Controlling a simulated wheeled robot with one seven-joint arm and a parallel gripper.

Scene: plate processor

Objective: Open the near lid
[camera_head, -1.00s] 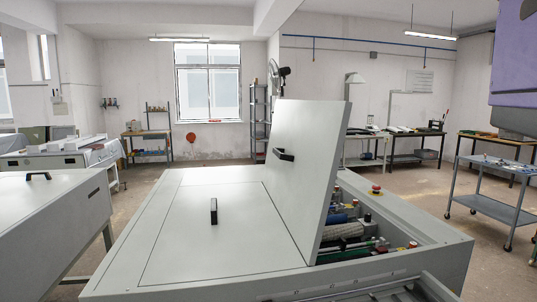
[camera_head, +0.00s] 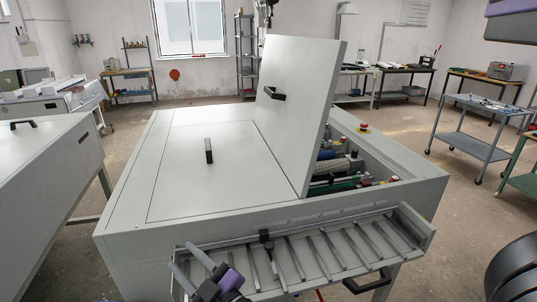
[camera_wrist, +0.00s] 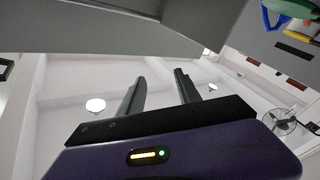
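The grey plate processor (camera_head: 130,225) fills the middle of the head view. One lid (camera_head: 301,110) stands raised and steeply tilted, with a black handle (camera_head: 275,94) on its left-facing side. To its left a second lid (camera_head: 180,180) lies flat and shut, with its own upright black handle (camera_head: 209,150). My gripper (camera_head: 180,255) is at the lower left of the head view, by the machine's front side, apart from both handles. Its two fingers are spread and empty; they also show apart in the wrist view (camera_wrist: 158,75), against the ceiling.
The bay (camera_head: 335,165) beside the raised lid shows rollers and coloured parts. A slatted tray (camera_head: 300,260) with a black handle (camera_head: 367,284) juts from the front. A red button (camera_head: 363,127) sits at the right edge. Another machine (camera_head: 45,175) stands left; a blue-grey trolley (camera_head: 470,140) stands right.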

